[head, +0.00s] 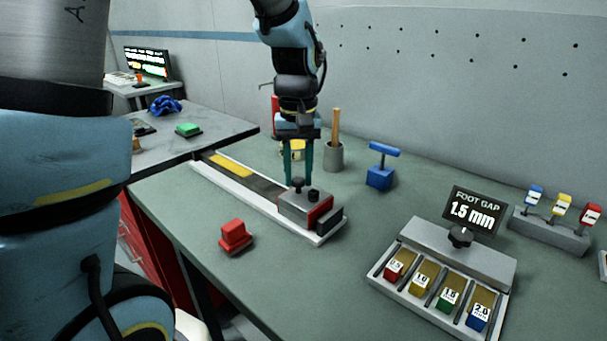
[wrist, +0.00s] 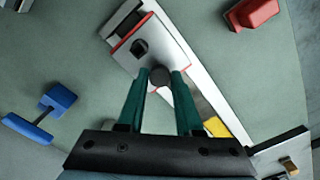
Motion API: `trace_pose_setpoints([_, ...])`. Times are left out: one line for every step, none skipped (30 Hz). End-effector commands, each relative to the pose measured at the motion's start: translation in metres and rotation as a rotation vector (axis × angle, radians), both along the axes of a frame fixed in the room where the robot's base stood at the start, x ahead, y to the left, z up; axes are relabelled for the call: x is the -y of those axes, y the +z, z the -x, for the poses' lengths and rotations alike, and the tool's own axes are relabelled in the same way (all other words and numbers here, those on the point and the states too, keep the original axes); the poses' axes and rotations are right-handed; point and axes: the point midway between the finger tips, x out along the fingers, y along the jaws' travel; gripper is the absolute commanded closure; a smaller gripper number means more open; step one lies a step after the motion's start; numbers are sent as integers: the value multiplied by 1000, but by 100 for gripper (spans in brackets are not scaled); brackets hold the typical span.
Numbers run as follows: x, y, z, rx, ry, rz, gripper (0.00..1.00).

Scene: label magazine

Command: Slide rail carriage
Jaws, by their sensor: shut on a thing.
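The rail (head: 262,196) is a long pale track with a dark strip and a yellow section at its far left end. The carriage (head: 303,207), a grey block with red edges and two black knobs, sits on the rail near its right end; it also shows in the wrist view (wrist: 152,48). My gripper (head: 298,182) points down at the carriage. In the wrist view its green fingers (wrist: 159,80) are closed on the round dark knob (wrist: 160,76) at one end of the carriage. The knob's lower part is hidden.
A red block (head: 235,236) lies in front of the rail. A blue T-handled block (head: 381,166) and a grey cup (head: 334,155) with a wooden handle stand behind it. A tray of labelled blocks (head: 404,291) with a "FOOT GAP 1.5 mm" display (head: 473,211) is at the right.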

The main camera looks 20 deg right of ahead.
Motion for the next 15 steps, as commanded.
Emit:
trace_pose_setpoints([-6, 1, -9, 1, 6, -2, 100])
trace_pose_setpoints([-9, 1, -14, 1, 7, -2, 100])
trace_pose_setpoints([-13, 1, -23, 2, 7, -2, 100])
trace_pose_setpoints([-17, 2, -30, 2, 9, -2, 100])
trace_pose_setpoints([-21, 1, -37, 1, 10, -2, 100])
trace_pose_setpoints([-28, 2, -48, 2, 11, -3, 100])
trace_pose_setpoints([-32, 2, -56, 2, 10, -2, 100])
trace_pose_setpoints([-37, 2, -65, 1, 11, -3, 100])
trace_pose_setpoints([-44, 2, -77, 2, 11, -2, 100])
trace_pose_setpoints([-49, 2, -86, 2, 12, -2, 100])
trace_pose_setpoints([-55, 2, -96, 2, 12, -2, 100])
trace_pose_setpoints([-62, 2, -109, 2, 11, -2, 100])
trace_pose_setpoints([-67, 2, -118, 2, 11, -1, 100])
trace_pose_setpoints([-72, 2, -128, 2, 11, -1, 100])
trace_pose_setpoints([-79, 2, -140, 2, 10, -2, 100])
